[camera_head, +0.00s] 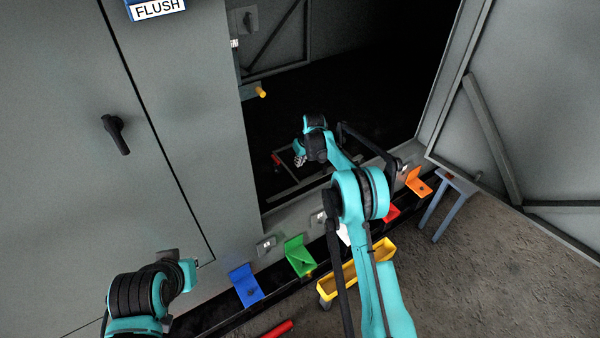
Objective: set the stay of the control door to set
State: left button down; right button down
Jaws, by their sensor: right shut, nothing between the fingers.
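The control door appears to be the grey door (550,100) standing open at the right, with a diagonal brace on its inner face. A dark bar (365,142) runs behind my right arm near the foot of that door; I cannot tell whether it is the stay. My right gripper (299,160) is shut and empty, reaching over the sill into the dark opening. A red-ended part (277,160) and pale bars (300,186) lie beside and below it; contact cannot be told. My left arm shows at the lower left, its fingers out of sight.
A closed grey door (60,110) with a black handle (116,134) is at the left. Blue (246,285), green (300,255), red (391,214) and orange (418,182) brackets line the sill. A yellow tray (345,281) and a blue-grey stand (440,202) are near. Floor at lower right is clear.

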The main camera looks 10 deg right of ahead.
jog(key=b+x, duration=0.3)
jog(key=x, duration=0.7)
jog(key=shift+s, duration=0.1)
jog(key=shift+s+d+b, duration=0.15)
jog(key=shift+s+b, duration=0.15)
jog(key=shift+s+d+r+b, duration=0.1)
jog(key=shift+s+d+b, duration=0.2)
jog(key=shift+s, duration=0.45)
jog(key=shift+s+d+r+b, duration=0.15)
jog(key=shift+s+d, duration=0.15)
jog(key=shift+s, duration=0.5)
jog(key=shift+f, duration=0.15)
